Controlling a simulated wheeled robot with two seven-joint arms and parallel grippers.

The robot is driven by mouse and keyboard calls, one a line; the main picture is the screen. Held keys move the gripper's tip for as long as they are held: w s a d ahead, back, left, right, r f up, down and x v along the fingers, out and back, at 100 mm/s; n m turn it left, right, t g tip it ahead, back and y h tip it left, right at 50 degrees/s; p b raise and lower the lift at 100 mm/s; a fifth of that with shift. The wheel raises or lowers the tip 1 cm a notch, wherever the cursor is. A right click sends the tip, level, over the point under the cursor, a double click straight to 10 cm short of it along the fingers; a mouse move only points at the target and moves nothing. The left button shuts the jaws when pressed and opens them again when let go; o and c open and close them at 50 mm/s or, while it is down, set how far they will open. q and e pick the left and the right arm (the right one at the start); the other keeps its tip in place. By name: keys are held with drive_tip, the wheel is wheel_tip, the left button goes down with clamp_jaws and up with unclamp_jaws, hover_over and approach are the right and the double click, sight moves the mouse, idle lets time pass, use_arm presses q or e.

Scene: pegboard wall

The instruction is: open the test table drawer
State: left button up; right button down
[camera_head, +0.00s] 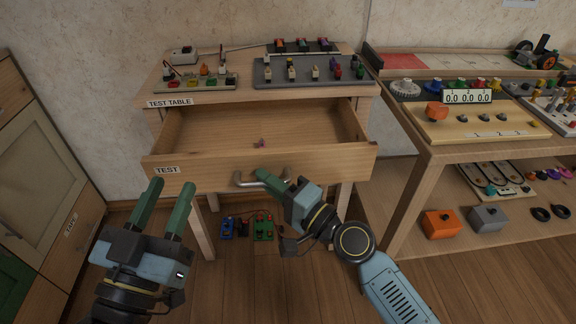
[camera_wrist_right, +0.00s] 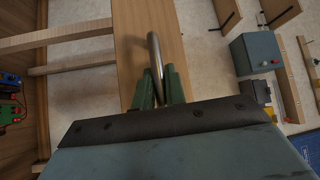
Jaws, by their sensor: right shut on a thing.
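The test table (camera_head: 160,101) stands ahead, with a label reading TEST TABLE on its front edge. Its wooden drawer (camera_head: 220,164), labelled TEST, is pulled well out, and I see into its inside. A small pinkish thing (camera_head: 262,143) lies in it. The drawer's metal bar handle (camera_head: 243,181) is on the front panel and shows in the right wrist view (camera_wrist_right: 154,50). My right gripper (camera_head: 262,175) is shut on the handle, its green fingers on either side of the bar. My left gripper (camera_head: 165,205) is open and empty, left of and below the drawer front.
Boards with small coloured parts (camera_head: 310,71) stand on the tabletop. A workbench (camera_head: 430,151) with more parts is close on the right. Blue and green devices (camera_head: 262,228) sit on the floor under the drawer. A cabinet (camera_head: 50,150) stands at the left.

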use_arm(q)
drive_tip(key=shift+w+d, duration=0.1)
drive_tip(key=shift+d, duration=0.15)
use_arm(e)
drive_tip(key=shift+s, duration=0.35)
drive_tip(key=c, duration=1.7)
unclamp_jaws()
